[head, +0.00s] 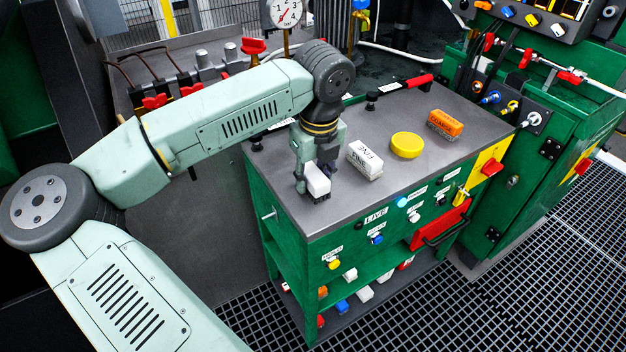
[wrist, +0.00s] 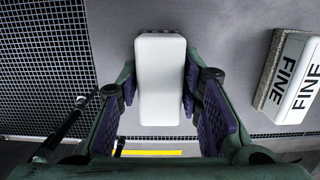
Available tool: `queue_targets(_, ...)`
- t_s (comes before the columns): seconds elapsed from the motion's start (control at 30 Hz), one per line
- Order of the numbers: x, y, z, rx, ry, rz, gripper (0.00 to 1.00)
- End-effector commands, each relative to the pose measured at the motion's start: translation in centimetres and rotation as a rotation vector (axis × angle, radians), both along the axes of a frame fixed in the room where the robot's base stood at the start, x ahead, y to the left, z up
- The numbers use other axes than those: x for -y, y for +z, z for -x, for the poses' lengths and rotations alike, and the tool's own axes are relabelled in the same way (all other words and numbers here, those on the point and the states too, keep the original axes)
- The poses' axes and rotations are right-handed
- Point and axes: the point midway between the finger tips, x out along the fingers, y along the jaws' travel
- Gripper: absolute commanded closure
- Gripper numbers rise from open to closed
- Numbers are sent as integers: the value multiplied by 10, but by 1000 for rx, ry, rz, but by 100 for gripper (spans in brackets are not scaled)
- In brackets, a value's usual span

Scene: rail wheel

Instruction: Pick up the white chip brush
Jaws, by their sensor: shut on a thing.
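The white chip brush (head: 317,179) is a white block with dark bristles under it, near the front left corner of the grey bench top. In the wrist view the white brush (wrist: 161,80) fills the space between the two purple finger pads. My gripper (head: 313,170) points down over it and is shut on it. In the wrist view the gripper (wrist: 163,95) has a pad against each side of the brush. I cannot tell whether the bristles touch the bench top.
A white block marked FINE (head: 366,160) lies just right of my gripper. A red-handled tool lies along the back edge.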

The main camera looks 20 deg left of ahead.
Motion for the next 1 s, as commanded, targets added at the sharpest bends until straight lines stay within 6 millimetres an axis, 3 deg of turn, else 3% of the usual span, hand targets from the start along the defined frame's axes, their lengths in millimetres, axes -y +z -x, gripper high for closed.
queue_targets(0.3,0,0,0,0,0,0,95)
queue_targets(0.67,-1,5,0,1,1,-2,95)
queue_targets(0.93,0,36,0,2,0,-4,95)
queue_targets(1.0,3,34,17,0,0,-4,95)
